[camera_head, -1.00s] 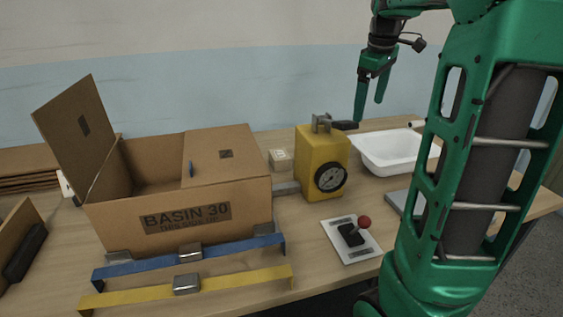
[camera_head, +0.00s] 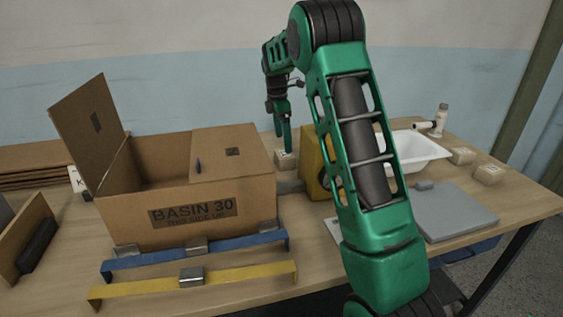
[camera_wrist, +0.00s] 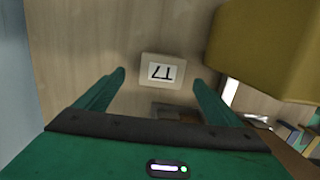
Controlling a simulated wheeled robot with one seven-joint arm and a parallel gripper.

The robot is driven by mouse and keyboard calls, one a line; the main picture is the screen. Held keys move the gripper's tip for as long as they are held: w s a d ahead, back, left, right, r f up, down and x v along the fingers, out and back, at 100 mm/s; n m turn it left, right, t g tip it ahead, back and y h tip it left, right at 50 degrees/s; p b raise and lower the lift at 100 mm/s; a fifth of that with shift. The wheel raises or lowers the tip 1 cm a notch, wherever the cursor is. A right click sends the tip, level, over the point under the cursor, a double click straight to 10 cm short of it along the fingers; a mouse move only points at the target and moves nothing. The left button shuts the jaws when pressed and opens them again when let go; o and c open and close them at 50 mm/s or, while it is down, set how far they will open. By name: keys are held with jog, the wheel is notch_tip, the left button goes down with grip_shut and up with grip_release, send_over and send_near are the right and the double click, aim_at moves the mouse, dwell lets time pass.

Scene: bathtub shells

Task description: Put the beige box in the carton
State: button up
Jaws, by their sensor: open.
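A small beige box (camera_head: 285,161) with a white label stands on the table behind the carton's right end. In the wrist view the box (camera_wrist: 145,62) shows its label from above, centred between my fingers. My gripper (camera_head: 283,143) is open and empty, pointing down just over the box. Its two fingers (camera_wrist: 158,77) show in the wrist view on either side of the box, apart from it. The carton (camera_head: 120,218), marked BASIN 30, stands at the left with its left flap up and a flap covering its right part. The left part of its top is open.
A yellow gauge block (camera_head: 312,165) stands right beside the small box, partly hidden by my arm. Blue (camera_head: 220,249) and yellow (camera_head: 235,274) straps lie before the carton.

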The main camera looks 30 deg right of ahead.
aim_at(285, 154)
jog(key=shift+s+d+f, duration=0.1)
jog(key=shift+d+f, duration=0.1)
jog(key=shift+f, duration=0.95)
jog(key=shift+s+f, duration=0.2)
jog(key=shift+f, duration=2.4)
jog(key=c, duration=1.4)
jog(key=shift+r, duration=0.15)
